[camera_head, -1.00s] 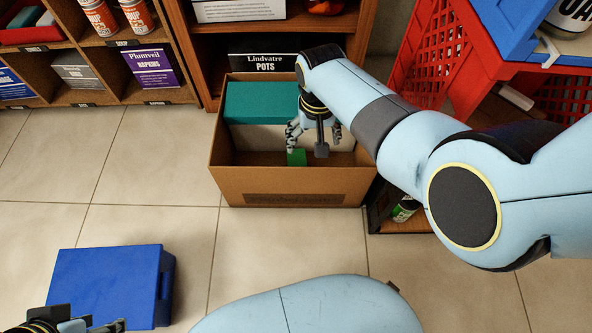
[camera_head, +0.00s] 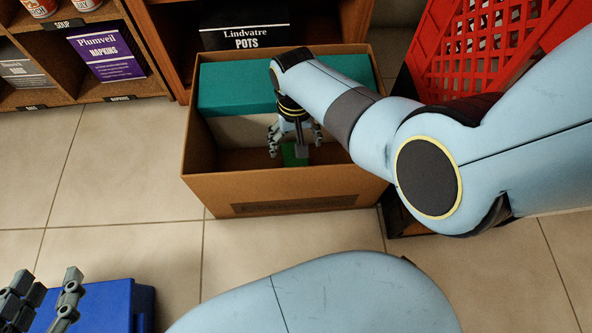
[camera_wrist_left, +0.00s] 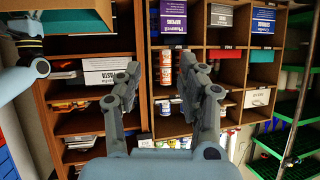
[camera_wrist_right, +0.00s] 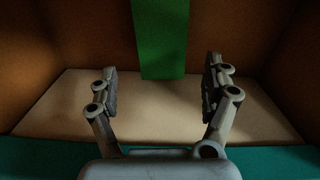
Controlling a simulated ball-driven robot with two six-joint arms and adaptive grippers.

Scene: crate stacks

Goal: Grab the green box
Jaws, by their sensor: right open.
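The green box (camera_head: 291,157) is inside an open cardboard box (camera_head: 290,190), mostly hidden behind my right gripper in the head view. In the right wrist view the green box (camera_wrist_right: 160,40) stands out as a tall green block beyond the fingertips, lined up with the gap between them. My right gripper (camera_head: 295,140) reaches down into the cardboard box, open, with nothing between its fingers; it also shows in the right wrist view (camera_wrist_right: 160,80). I cannot tell if it touches the green box. My left gripper (camera_head: 42,290) is open and empty at the lower left.
A teal box (camera_head: 236,90) and a pale box (camera_head: 237,130) lie inside the cardboard box. A blue crate (camera_head: 112,306) sits on the floor under my left gripper. Shelves stand behind, and a red crate (camera_head: 480,60) stands at the right. The tiled floor at left is clear.

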